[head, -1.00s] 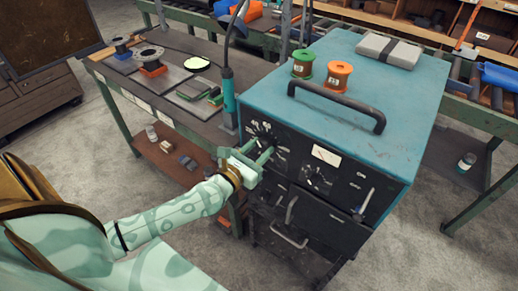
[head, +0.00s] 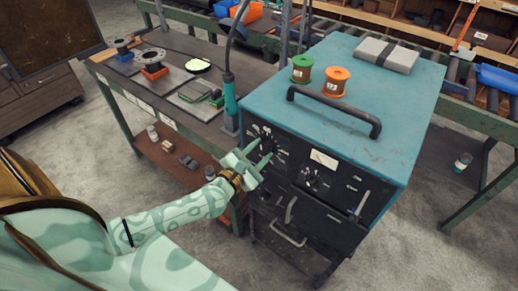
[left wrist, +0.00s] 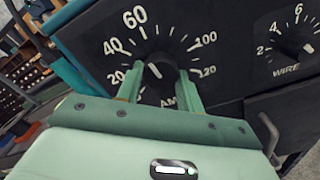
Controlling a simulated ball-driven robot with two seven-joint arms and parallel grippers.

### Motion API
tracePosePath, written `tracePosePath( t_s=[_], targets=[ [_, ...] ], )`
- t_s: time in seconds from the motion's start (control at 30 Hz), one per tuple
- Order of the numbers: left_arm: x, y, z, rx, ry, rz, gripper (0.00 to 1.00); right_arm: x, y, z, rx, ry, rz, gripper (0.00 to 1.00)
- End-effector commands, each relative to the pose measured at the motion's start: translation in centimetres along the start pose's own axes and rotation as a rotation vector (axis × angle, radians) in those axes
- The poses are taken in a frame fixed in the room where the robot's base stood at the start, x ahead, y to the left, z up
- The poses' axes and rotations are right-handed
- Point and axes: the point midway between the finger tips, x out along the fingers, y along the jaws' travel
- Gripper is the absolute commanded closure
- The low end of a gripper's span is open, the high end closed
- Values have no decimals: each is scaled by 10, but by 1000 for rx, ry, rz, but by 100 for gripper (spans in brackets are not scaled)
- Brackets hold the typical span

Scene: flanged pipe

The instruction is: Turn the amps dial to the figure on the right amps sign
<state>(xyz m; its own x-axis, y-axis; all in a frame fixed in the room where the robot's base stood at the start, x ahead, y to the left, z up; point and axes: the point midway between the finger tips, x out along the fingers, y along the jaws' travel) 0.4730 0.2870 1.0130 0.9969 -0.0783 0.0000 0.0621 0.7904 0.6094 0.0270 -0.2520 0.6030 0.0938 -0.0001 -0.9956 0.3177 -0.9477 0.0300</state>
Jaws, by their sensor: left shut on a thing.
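The amps dial (left wrist: 162,76) is a dark knob on the black front panel of the blue machine (head: 262,96). In the left wrist view its white mark slants up and left, roughly toward the 60 on the printed scale. My left gripper (head: 262,158) is shut on the dial, one finger on each side; it also shows in the left wrist view (left wrist: 160,88). The gripper hides the lower part of the dial and most of its name. I cannot make out an amps sign with a readable figure. My right gripper is out of view.
The wire dial (head: 312,180) sits to the right on the same panel, with a lever (head: 361,204) beyond it. Green (head: 302,68) and orange (head: 335,81) spools stand on top. A workbench (head: 205,128) is on the left.

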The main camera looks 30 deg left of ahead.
Motion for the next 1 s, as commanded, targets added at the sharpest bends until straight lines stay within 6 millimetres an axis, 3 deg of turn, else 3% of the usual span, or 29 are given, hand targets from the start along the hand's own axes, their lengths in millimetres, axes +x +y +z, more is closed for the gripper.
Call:
tracePosePath(
  t_s=[1.0],
  targets=[
    [0,2,2,964,1,-2,86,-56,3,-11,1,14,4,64]
  ],
)
